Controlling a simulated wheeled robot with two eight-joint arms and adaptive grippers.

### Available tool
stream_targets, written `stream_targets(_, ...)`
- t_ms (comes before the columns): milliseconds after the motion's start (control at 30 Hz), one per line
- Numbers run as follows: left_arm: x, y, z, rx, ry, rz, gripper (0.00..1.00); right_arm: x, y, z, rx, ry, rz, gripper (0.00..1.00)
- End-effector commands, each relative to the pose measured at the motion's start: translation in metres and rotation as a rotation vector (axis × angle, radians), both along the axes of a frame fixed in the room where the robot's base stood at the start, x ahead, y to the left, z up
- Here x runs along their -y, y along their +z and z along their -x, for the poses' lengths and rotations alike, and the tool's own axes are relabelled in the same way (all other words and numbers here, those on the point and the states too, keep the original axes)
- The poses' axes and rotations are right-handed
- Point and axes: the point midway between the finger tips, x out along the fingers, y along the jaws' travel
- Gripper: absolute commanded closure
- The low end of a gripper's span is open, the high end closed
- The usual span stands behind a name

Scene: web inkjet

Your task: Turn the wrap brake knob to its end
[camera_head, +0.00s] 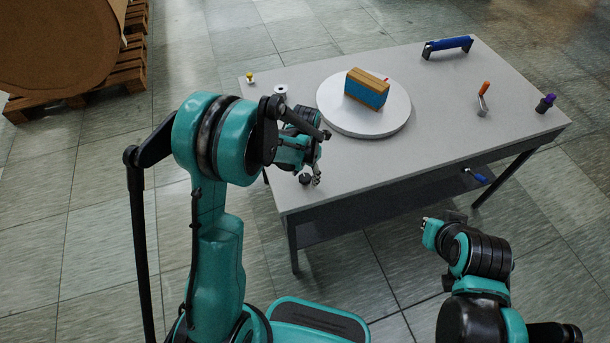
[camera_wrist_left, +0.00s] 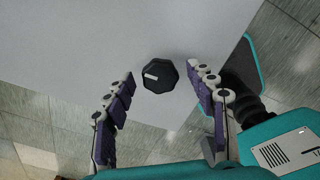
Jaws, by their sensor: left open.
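The wrap brake knob (camera_wrist_left: 160,76) is a black, many-sided knob with a short white mark on its top. It sits on the grey table (camera_head: 375,165) near the front left corner. In the head view the knob (camera_head: 305,179) is small and dark, beside the fingers of my left gripper (camera_head: 312,176). In the left wrist view my left gripper (camera_wrist_left: 159,80) is open. Its two purple-padded fingers stand on either side of the knob, with a visible gap on each side. My right gripper (camera_head: 440,228) is off the table's front edge, and its fingers cannot be made out.
A white round turntable (camera_head: 335,116) carries a blue and tan box (camera_head: 367,88). A blue bar handle (camera_head: 448,46), an orange-handled lever (camera_head: 484,97), a purple-topped knob (camera_head: 545,103), a white spool (camera_head: 281,89) and a blue handle (camera_head: 476,175) sit around the table.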

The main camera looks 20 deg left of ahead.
Motion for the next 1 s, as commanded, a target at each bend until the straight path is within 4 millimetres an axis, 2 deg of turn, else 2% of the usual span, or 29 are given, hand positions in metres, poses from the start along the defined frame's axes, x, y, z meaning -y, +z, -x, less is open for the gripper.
stream_targets(100,0.0,0.0005,0.0001,0.0,0.0,0.0,0.44,0.0,0.0004,-0.0001,0.0,0.0,0.0,1.0)
stream_targets(133,0.0,0.0005,0.0001,0.0,0.0,0.0,0.49,0.0,0.0004,-0.0001,0.0,0.0,0.0,1.0)
stream_targets(300,0.0,0.0006,0.0001,0.0,0.0,0.0,0.93,0.0,0.0004,-0.0001,0.0,0.0,0.0,1.0)
stream_targets(667,0.0001,0.0003,0.0001,0.0,-0.032,0.0,0.94,0.0,-0.0009,-0.0001,0.0,0.0,0.0,1.0)
stream_targets(1000,0.0001,-0.0004,0.0003,0.0,-0.243,0.0,0.94,0.0,-0.0077,0.0,0.0,0.0,0.0,1.0)
